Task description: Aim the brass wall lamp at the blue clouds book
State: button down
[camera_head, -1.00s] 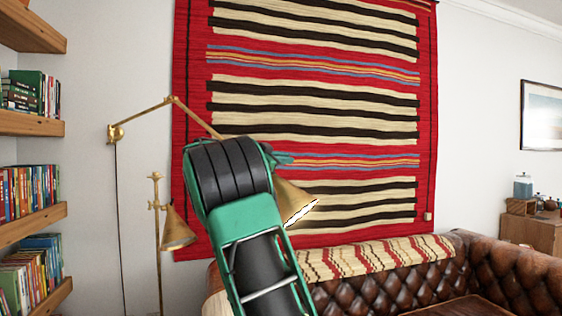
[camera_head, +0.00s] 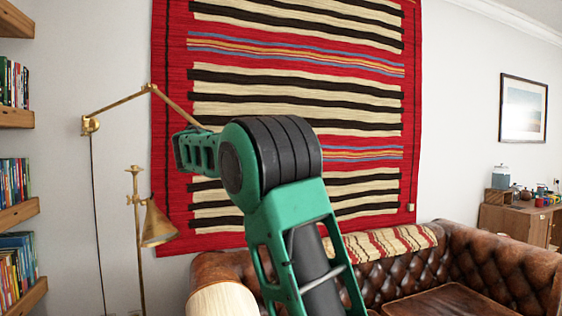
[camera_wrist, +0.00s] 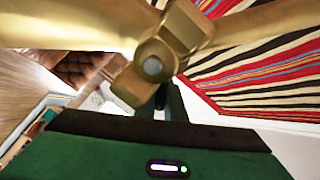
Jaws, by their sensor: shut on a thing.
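The brass wall lamp (camera_head: 122,103) is fixed to the wall left of the striped hanging. Its jointed arm rises, then slopes down behind my green arm, which hides its shade in the head view. In the wrist view a brass joint of the lamp (camera_wrist: 165,55) fills the upper middle, very close. My gripper (camera_wrist: 168,90) is shut on the lamp at this joint; its fingers are mostly hidden behind the brass. In the head view my gripper is hidden. I cannot pick out the blue clouds book; several books (camera_head: 15,185) stand on the shelves at left, too small to read.
A brass floor lamp (camera_head: 158,225) stands below the wall lamp. A leather sofa (camera_head: 460,262) with a striped throw (camera_head: 385,242) is at right, below the red striped hanging (camera_head: 300,60). A wooden cabinet (camera_head: 520,222) stands at the far right.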

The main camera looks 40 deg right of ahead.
jog(key=shift+s+d+r, duration=0.1)
jog(key=shift+s+d, duration=0.1)
jog(key=shift+s, duration=0.05)
jog(key=c, duration=1.8)
grip_release()
jog(key=shift+w+a, duration=0.1)
jog(key=shift+a, duration=0.05)
jog(key=v, duration=1)
jog(key=shift+a, duration=0.3)
